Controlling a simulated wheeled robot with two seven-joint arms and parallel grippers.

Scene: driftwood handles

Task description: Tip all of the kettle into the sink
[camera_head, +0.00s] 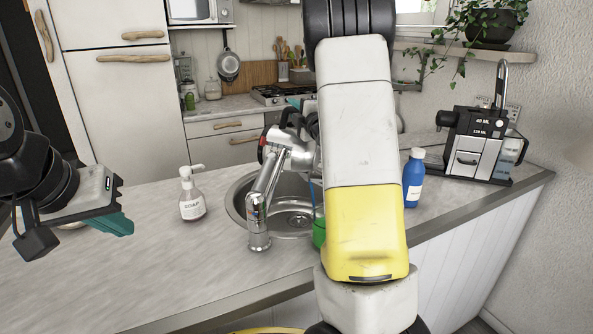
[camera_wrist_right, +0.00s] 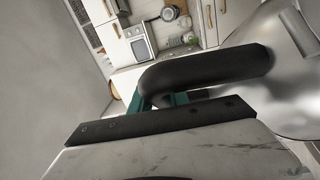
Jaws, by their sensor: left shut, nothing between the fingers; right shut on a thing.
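The kettle has a silver body (camera_wrist_right: 285,75) and a black handle (camera_wrist_right: 210,72), filling the right of the right wrist view. My right gripper (camera_wrist_right: 160,100) is shut on this handle with its teal fingers. In the head view my right arm hides much of the kettle, and a silver part (camera_head: 303,156) shows over the sink behind the tap. I cannot tell its exact tilt, and no liquid is clearly visible. The round steel sink (camera_head: 236,204) is set in the counter, partly hidden by my arm. My left gripper (camera_head: 118,222) is shut and empty above the counter at the left.
A chrome tap (camera_head: 259,220) stands at the sink's front edge. A soap bottle (camera_head: 192,200) is left of the sink. A green item (camera_head: 319,232), a blue bottle (camera_head: 413,180) and a coffee machine (camera_head: 478,148) are to the right. The front left counter is clear.

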